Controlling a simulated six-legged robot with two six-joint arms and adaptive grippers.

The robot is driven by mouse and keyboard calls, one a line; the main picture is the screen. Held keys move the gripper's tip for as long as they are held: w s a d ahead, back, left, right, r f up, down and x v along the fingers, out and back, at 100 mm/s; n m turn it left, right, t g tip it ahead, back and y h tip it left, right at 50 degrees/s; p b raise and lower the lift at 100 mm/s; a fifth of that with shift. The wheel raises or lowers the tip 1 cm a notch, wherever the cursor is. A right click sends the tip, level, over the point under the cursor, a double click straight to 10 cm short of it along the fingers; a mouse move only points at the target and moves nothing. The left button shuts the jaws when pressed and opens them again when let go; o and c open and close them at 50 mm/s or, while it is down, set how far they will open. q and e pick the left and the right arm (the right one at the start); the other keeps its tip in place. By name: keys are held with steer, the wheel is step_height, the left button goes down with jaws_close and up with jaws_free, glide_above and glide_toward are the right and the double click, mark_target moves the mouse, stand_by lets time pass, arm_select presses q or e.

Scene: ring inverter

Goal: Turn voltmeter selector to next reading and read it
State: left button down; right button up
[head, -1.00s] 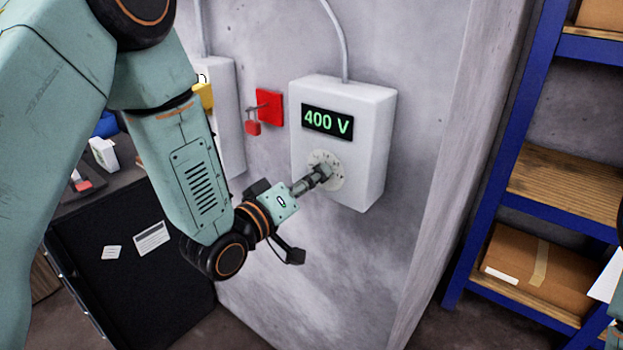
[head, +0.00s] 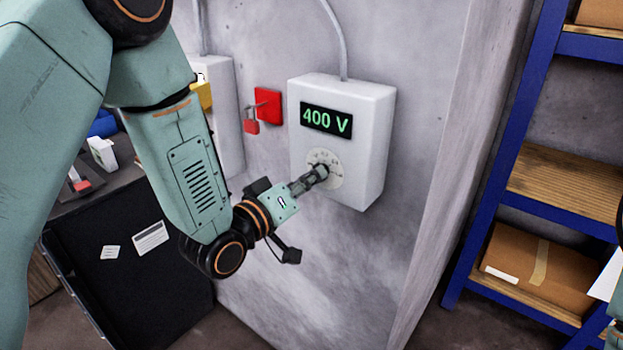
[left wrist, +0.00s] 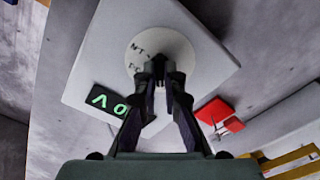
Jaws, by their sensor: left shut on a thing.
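The voltmeter (head: 378,150) is a pale grey box on the concrete wall. Its display (head: 326,119) reads 400 V in green. Below the display is a round, pale selector dial (head: 336,181), with small markings too small to read here. My left gripper (head: 322,171) is shut on the selector knob at the dial's centre; the fingers hide most of the knob. The display (left wrist: 107,101) is partly hidden there. My right gripper is not in view.
A red padlock (head: 251,127) hangs by a red plate (head: 268,101) left of the voltmeter. Another grey box (head: 228,120) is beyond it. A blue-framed shelf (head: 505,140) with a cardboard box (head: 540,267) stands at right. A dark cabinet (head: 135,270) stands at left.

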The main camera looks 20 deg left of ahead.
arm_select(q)
steer(key=shift+m+b, duration=1)
steer(key=shift+m, duration=2.9)
steer(key=c, duration=1.5)
jaws_free()
steer(key=shift+s, duration=0.15)
steer(key=shift+o, duration=0.2)
